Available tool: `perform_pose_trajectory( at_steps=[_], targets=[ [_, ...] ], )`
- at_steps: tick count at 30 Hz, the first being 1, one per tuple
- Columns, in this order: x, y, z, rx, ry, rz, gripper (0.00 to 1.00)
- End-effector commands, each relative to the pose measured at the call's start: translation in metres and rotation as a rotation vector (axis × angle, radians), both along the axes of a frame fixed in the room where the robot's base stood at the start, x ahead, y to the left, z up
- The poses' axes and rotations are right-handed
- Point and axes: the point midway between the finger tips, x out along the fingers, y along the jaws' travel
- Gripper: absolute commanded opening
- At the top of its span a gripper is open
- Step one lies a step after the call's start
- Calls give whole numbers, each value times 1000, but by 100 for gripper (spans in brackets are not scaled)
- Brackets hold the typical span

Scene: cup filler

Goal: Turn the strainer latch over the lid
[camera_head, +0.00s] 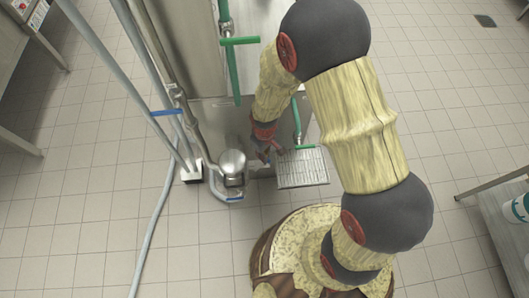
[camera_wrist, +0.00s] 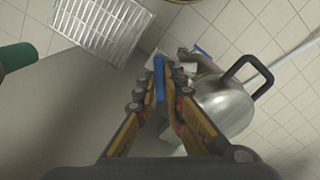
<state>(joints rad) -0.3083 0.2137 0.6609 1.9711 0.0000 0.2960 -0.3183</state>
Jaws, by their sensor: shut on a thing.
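The strainer lid (camera_head: 232,161) is a round steel dome on a small steel body, left of my gripper (camera_head: 264,154) in the head view. In the wrist view the steel lid (camera_wrist: 222,104) lies right of the fingers, with a black loop handle (camera_wrist: 247,72). My gripper (camera_wrist: 162,98) is shut on an upright blue bar, which looks like the strainer latch (camera_wrist: 160,72). The bar stands beside the dome in the wrist view, not across it. Its lower end is hidden between the fingers, and my arm hides part of this area in the head view.
A slotted steel drip tray (camera_head: 303,168) lies right of my gripper. A green handle (camera_head: 240,41) is on the pipework behind. A grey hose (camera_head: 154,229) runs down the left. Tiled floor is open at left.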

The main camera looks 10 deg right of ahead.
Motion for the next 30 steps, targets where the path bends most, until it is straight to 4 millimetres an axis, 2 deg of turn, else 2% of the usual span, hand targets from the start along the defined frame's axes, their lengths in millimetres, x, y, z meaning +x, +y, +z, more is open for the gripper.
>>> perform_pose_trajectory(
  at_steps=[15, 24, 30],
  targets=[
    [0, 0, 1, 0, 0, -457, 0],
    [1, 0, 1, 0, -1, -617, 0],
    [1, 0, 0, 0, -1, -664, 0]
  ],
)
